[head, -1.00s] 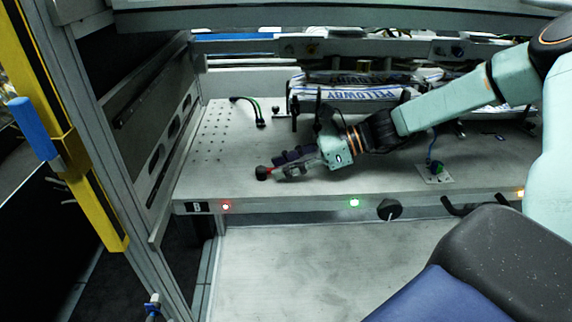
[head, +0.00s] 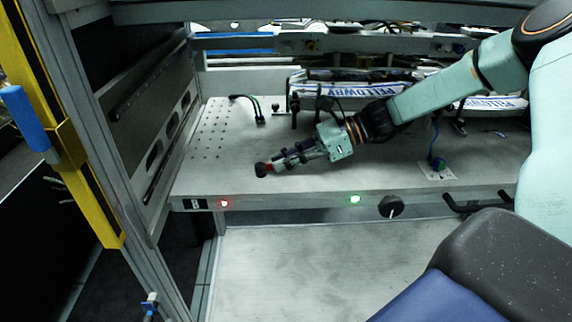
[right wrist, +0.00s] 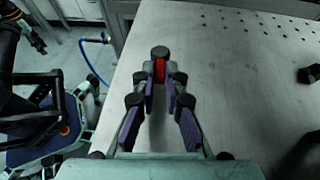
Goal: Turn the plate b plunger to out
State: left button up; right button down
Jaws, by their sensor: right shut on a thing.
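The plate b plunger is a black round knob (head: 262,170) with a red collar, low over the left front part of the grey plate marked B (head: 215,180). My right gripper (head: 278,165) reaches it from the right and is shut on it. In the right wrist view the black knob (right wrist: 159,52) sticks out beyond the fingertips, and the red collar (right wrist: 160,70) shows between them. No marking of the plunger's setting is readable. A dark jointed part at the upper left of the right wrist view may be my left gripper (right wrist: 34,38); its jaws are unclear.
The plate's front edge has a red light (head: 224,203), a green light (head: 355,199) and a black dial (head: 391,206). Labelled white bundles (head: 345,88) lie at the back. The plate left of the plunger is bare, with small holes.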

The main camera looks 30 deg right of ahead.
aim_at(265, 165)
jog(key=n+g+b, duration=0.1)
jog(key=w+n+g+b, duration=0.1)
jog(key=n+g+y+b, duration=0.1)
jog(key=shift+w+d+f, duration=0.2)
jog(key=shift+f, duration=0.1)
jog(key=shift+w+r+n+g+b, duration=0.1)
jog(key=shift+w+n+g+b, duration=0.1)
jog(key=shift+n+g+b, duration=0.3)
jog(key=shift+w+n+g+b, duration=0.2)
jog(key=shift+n+g, duration=0.2)
jog(key=shift+g, duration=0.3)
jog(key=shift+w+r+n+g, duration=0.1)
jog(key=shift+w+n+g, duration=0.25)
jog(key=shift+n+g, duration=0.4)
jog(key=shift+w+n+g, duration=0.1)
jog(key=shift+n+g, duration=0.15)
jog(key=shift+g, duration=0.1)
jog(key=c, duration=1.4)
grip_release()
jog(key=shift+r, duration=0.1)
jog(key=shift+d+y, duration=0.1)
jog(key=shift+y, duration=0.2)
